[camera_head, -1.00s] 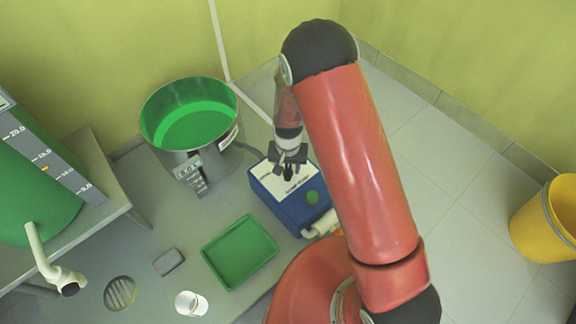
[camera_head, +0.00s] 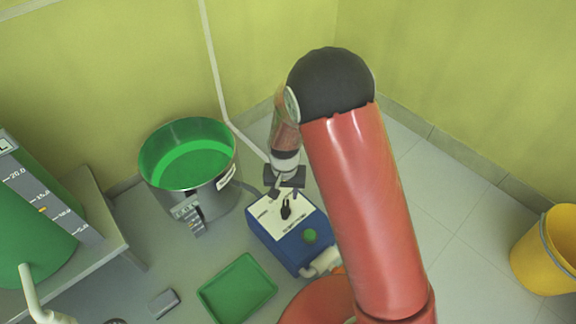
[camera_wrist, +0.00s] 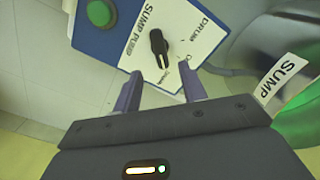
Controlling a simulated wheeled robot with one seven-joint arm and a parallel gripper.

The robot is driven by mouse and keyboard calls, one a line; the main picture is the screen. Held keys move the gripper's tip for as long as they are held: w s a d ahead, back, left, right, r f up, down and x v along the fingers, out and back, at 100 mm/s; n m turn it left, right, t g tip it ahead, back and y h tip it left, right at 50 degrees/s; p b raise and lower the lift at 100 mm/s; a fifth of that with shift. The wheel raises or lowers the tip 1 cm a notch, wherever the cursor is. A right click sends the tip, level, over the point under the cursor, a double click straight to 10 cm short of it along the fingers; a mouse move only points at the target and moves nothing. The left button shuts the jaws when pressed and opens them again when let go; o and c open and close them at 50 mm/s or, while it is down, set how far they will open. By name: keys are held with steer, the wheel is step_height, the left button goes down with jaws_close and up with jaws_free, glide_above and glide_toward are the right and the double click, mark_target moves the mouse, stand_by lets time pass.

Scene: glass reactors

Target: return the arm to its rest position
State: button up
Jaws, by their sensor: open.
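My red arm (camera_head: 365,210) reaches up and bends over at a black joint, with its end pointing down. My gripper (camera_head: 285,190) hangs above the back edge of the blue sump pump box (camera_head: 301,247). In the wrist view my gripper (camera_wrist: 160,88) has its two fingers apart with nothing between them. The box's black selector knob (camera_wrist: 159,48) lies just beyond the fingertips, apart from them. The box's green button (camera_wrist: 101,13) shows at the top left of that view.
A metal drum (camera_head: 190,200) with green inside, labelled SUMP in the wrist view, stands left of the box. A green tray (camera_head: 238,290) and a grey block (camera_head: 163,303) lie in front. A green graduated vessel (camera_head: 35,225) is at left, a yellow bucket (camera_head: 548,250) at right.

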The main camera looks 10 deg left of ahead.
steer(key=s+d+r+t, duration=0.1)
steer(key=d+r, duration=0.3)
steer(key=r, duration=0.4)
steer(key=s+d+r+y+p, duration=0.1)
steer(key=d+r, duration=0.2)
steer(key=r, duration=0.4)
steer(key=s+d+r+t, duration=0.1)
steer(key=d+r, duration=0.3)
steer(key=r, duration=0.4)
steer(key=s+d+r+t+p, duration=0.1)
steer(key=s+d+r, duration=0.4)
steer(key=s+r, duration=0.1)
steer(key=s+d+r+t+h, duration=0.1)
steer(key=s+d+r+t, duration=0.1)
steer(key=s+d+r, duration=0.3)
steer(key=s+d, duration=0.1)
steer(key=s, duration=0.3)
steer(key=shift+s+r+t+p, duration=0.15)
steer(key=shift+r+t+p, duration=0.15)
steer(key=shift+r+p, duration=0.1)
